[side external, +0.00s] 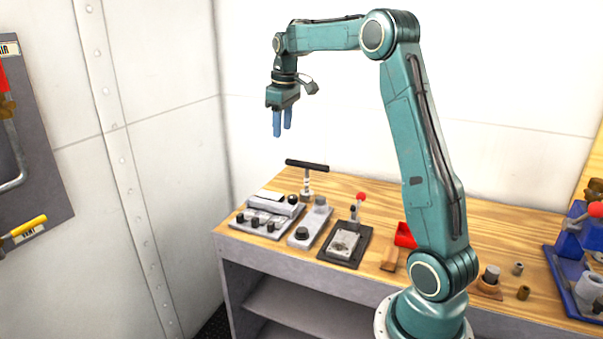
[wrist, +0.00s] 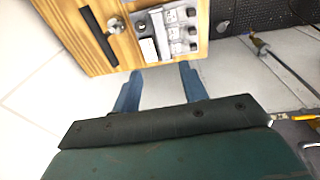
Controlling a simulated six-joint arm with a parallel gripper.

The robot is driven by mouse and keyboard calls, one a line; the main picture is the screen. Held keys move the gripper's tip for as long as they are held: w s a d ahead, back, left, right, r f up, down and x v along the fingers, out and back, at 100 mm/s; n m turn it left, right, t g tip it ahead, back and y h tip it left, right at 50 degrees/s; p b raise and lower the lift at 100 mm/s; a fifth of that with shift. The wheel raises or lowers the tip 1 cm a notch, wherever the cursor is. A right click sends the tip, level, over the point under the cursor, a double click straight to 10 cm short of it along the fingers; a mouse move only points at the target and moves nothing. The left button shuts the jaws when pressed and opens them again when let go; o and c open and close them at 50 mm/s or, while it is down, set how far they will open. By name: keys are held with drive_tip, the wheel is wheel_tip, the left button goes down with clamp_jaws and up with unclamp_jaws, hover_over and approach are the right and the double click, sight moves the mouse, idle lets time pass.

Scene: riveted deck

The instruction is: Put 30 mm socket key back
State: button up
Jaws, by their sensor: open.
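A T-handled key with a black crossbar (side external: 307,166) and a metal shank stands upright near the back left of the wooden bench. I take it for the 30 mm socket key, but no size mark on it is readable. In the wrist view its black bar (wrist: 98,36) lies at upper left, beyond my left finger. What its lower end sits on or in is not clear. My gripper (side external: 281,134) is open and empty, pointing down high above the bench's left end. In the wrist view its blue fingers (wrist: 161,72) are apart with only pale floor or wall between them.
Knob panels (side external: 268,214) stand at the bench's front left, a dark plate with a red-knobbed lever (side external: 345,244) right of them. A red bin (side external: 404,235), small cylinders and a blue fixture (side external: 585,270) lie further right. A grey tool board (side external: 30,150) hangs on the left wall.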

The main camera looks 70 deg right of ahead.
drive_tip(key=s+a+r+t, duration=0.1)
drive_tip(key=s+a+r, duration=0.1)
drive_tip(key=s+a, duration=0.5)
drive_tip(key=s+a+r+t, duration=0.1)
drive_tip(key=s+a+r, duration=0.2)
drive_tip(key=a, duration=0.8)
drive_tip(key=s+a+f+t, duration=0.1)
drive_tip(key=s+a+f, duration=0.2)
drive_tip(key=s+a, duration=0.2)
drive_tip(key=s+a+f+t, duration=0.1)
drive_tip(key=s+a+f, duration=0.3)
drive_tip(key=s, duration=0.5)
drive_tip(key=shift+a+y, duration=0.4)
drive_tip(key=shift+a, duration=0.05)
drive_tip(key=shift+s, duration=0.1)
